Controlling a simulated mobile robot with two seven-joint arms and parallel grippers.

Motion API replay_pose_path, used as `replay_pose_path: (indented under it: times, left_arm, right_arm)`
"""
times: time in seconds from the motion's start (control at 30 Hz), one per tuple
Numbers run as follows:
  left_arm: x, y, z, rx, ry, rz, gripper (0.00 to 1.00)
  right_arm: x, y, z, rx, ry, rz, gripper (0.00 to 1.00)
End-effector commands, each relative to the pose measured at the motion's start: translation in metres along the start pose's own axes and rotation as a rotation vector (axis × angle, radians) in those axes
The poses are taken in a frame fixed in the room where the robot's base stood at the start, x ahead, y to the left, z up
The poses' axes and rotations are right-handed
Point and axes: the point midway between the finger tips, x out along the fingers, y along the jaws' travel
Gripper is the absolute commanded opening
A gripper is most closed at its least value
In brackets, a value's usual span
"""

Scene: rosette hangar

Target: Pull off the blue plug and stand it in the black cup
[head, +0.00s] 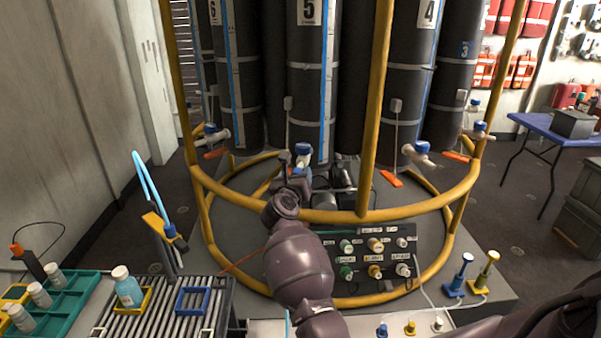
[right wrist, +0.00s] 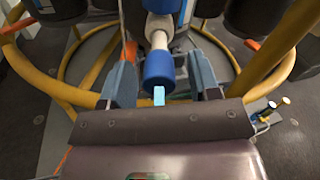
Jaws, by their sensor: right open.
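A blue plug (head: 302,149) sits on the pale valve outlet at the foot of the middle bottle marked 5. In the right wrist view the blue plug (right wrist: 159,70) lies between the two fingers, with a gap on each side, still on its pale stem. A light-blue tab shows at its near end. My right gripper (head: 292,170) is open around it; in the right wrist view both fingers of the right gripper (right wrist: 160,80) stand wide apart and hold nothing. I cannot make out the black cup for certain; my right arm hides part of the platform. My left gripper is not in view.
A yellow rail (head: 330,215) circles the bottles, with an upright (head: 378,110) right of the gripper. Other valves with blue caps stand left (head: 211,128) and right (head: 421,147). A knob panel (head: 372,262) is right of my arm. A slatted rack (head: 215,315) stands front left.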

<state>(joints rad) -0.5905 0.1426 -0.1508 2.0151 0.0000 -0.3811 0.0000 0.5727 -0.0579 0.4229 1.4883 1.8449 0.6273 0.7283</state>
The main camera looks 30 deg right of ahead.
Motion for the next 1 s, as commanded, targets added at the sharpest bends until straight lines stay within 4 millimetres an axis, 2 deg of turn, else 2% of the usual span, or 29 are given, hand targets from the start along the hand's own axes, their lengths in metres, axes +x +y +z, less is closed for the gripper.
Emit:
replay_pose_path:
  times: [1.0]
  left_arm:
    - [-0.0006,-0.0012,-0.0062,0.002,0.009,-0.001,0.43]
  right_arm:
    - [-0.0003,0.0008,0.0003,-0.001,0.0,0.0,0.56]
